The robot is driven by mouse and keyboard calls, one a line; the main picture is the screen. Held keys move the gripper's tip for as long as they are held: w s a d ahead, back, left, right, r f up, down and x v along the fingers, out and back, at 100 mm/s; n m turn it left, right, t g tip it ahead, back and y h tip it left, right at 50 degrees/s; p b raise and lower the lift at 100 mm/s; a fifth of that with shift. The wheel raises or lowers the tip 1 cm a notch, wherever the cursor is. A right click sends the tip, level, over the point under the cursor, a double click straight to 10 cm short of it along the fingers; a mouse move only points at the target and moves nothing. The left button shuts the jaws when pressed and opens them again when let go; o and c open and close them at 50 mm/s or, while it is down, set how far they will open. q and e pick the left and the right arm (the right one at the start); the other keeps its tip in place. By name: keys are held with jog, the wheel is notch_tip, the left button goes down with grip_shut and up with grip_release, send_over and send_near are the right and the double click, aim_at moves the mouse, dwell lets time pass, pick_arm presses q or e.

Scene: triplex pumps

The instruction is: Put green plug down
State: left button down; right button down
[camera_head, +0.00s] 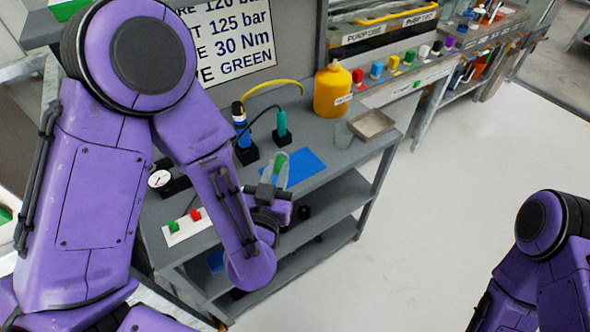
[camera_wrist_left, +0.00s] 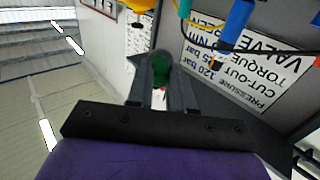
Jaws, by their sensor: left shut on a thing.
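The green plug (camera_wrist_left: 161,66) is between the fingers of my left gripper (camera_wrist_left: 160,76) in the left wrist view; the fingers cover part of it. In the head view my left gripper (camera_head: 275,172) is shut on the green plug (camera_head: 278,165), above the grey bench (camera_head: 327,138) beside a flat blue patch (camera_head: 303,166). I cannot tell whether the plug touches the bench. My right arm shows at the lower right, but its gripper is out of view.
A teal-handled tool (camera_head: 282,127) and a blue one (camera_head: 240,128) stand in black holders behind the gripper. A yellow bottle (camera_head: 332,92) and a metal tray (camera_head: 371,124) stand farther right. A white strip (camera_head: 188,226) with green and red pieces lies in front.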

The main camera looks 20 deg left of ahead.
pick_arm(q)
jog(key=w+b, duration=0.1)
jog(key=f+b, duration=0.1)
jog(key=w+b, duration=0.1)
jog(key=shift+w+a+f, duration=0.25)
jog(key=shift+w+a, duration=0.05)
jog(key=w+f, duration=0.1)
jog(key=w, duration=0.2)
send_over(290, 177)
jog(key=f, duration=0.5)
jog(key=shift+s+f+p, duration=0.1)
jog(key=shift+s+p, duration=0.2)
jog(key=shift+p, duration=0.1)
jog(key=f, duration=0.4)
jog(key=shift+w, duration=0.4)
jog(key=shift+r, duration=0.15)
pick_arm(e)
jog(key=f, duration=0.2)
jog(key=s+f, duration=0.1)
jog(key=f, duration=0.1)
pick_arm(q)
jog(key=shift+s, duration=0.1)
pick_arm(e)
jog(key=shift+s, duration=0.1)
